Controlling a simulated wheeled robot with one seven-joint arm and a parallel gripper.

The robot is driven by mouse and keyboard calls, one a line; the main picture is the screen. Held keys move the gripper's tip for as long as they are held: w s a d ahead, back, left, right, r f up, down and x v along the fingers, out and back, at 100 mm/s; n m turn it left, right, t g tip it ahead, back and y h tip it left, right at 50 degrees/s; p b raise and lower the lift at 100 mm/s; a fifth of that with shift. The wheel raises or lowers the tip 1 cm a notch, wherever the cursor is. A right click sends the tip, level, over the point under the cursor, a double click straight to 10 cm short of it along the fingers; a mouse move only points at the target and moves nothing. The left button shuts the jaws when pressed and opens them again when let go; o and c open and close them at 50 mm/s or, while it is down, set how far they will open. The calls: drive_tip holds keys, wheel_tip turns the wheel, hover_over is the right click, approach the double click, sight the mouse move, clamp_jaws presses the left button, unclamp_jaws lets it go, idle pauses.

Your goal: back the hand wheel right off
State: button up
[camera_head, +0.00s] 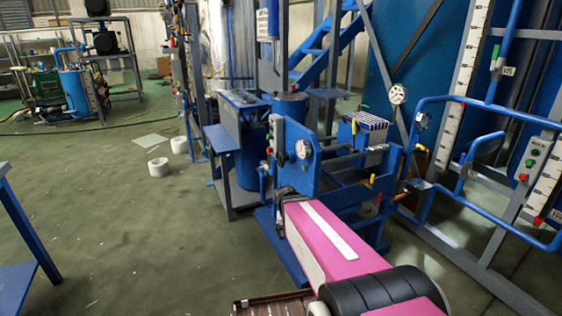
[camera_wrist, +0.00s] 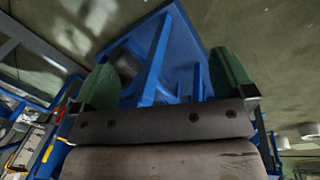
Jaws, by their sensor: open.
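My gripper (camera_wrist: 165,80) shows in the wrist view with its two green fingertips wide apart and nothing held between them. Beyond and between the fingers are blue frame bars (camera_wrist: 158,62) and a blue plate. A blurred grey rounded shape (camera_wrist: 128,65) lies beside the left finger; I cannot tell whether it is the hand wheel. In the head view my pink arm reaches toward the blue distillation stand (camera_head: 340,170), and my gripper cannot be made out there. I cannot pick out the hand wheel for certain in either view.
The stand carries a round white gauge (camera_head: 304,149) and a ribbed block (camera_head: 365,130). Blue pipe railing (camera_head: 490,110) and a control box (camera_head: 536,160) stand at right. A blue table (camera_head: 15,275) is at lower left. Open green floor lies between, with white rolls (camera_head: 159,167).

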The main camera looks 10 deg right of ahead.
drive_tip(key=w+r+m+h, duration=0.2)
drive_tip(key=w+m+h, duration=0.2)
drive_tip(key=w, duration=0.4)
drive_tip(key=m+t+h, duration=0.5)
drive_tip(key=m+h, duration=0.6)
drive_tip(key=m, duration=0.3)
approach(279, 160)
drive_tip(key=w+d, duration=0.1)
drive_tip(key=x, duration=1.1)
drive_tip(key=shift+s+f, duration=0.15)
drive_tip(key=shift+f, duration=0.05)
drive_tip(key=c, duration=0.7)
